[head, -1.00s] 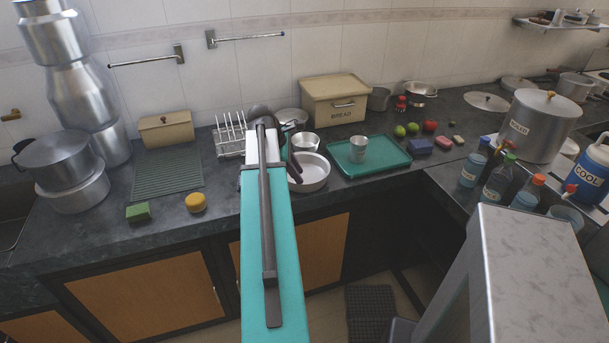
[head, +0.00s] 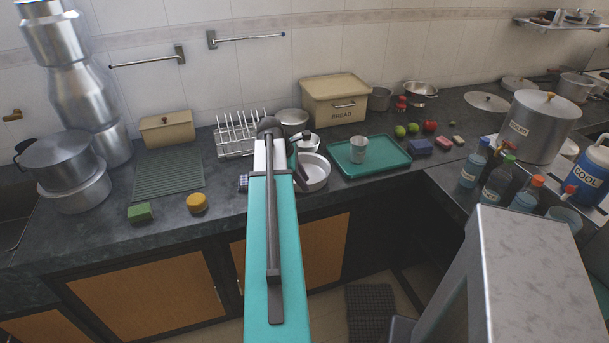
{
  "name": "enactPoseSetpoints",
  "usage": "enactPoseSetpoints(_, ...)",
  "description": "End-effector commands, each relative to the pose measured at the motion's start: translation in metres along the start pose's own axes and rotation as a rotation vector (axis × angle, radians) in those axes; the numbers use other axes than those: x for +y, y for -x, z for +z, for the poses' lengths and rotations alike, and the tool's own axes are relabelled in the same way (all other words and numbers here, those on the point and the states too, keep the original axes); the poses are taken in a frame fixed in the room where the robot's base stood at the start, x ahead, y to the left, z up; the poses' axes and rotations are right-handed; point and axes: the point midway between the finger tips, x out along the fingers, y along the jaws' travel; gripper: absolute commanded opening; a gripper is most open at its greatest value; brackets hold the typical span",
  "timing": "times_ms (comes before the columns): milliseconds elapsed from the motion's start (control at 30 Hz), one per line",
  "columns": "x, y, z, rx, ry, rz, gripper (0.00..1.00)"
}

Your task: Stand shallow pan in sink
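A pale, round shallow pan (head: 317,174) sits on the dark counter, left of the green tray; my arm hides its left side. My gripper (head: 298,166) is at the far end of my teal arm, by the pan's left edge. Only a dark, finger-like part of it shows, and my wrist hides the rest. I cannot tell whether it touches the pan or how wide it is open. The sink (head: 12,222) is a dark basin at the far left edge, mostly cut off by the picture.
A pot stack (head: 75,188) stands beside the sink. A wire rack (head: 237,138) and small metal pot (head: 308,142) stand behind. The green tray (head: 345,168) holds a cup.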

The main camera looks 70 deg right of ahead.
Motion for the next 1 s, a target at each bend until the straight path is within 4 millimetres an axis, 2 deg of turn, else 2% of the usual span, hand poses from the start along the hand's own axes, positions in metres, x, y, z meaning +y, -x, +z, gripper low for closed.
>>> enactPoseSetpoints(200,0.001,-0.021,0.002,0.0,0.0,-0.001,0.26)
enactPoseSetpoints(400,0.0,-0.031,0.003,0.0,-0.001,-0.001,0.26)
enactPoseSetpoints(967,0.0,-0.032,0.003,0.0,-0.001,0.0,0.26)
enactPoseSetpoints(1000,0.0,-0.032,0.003,0.0,-0.001,0.0,0.19)
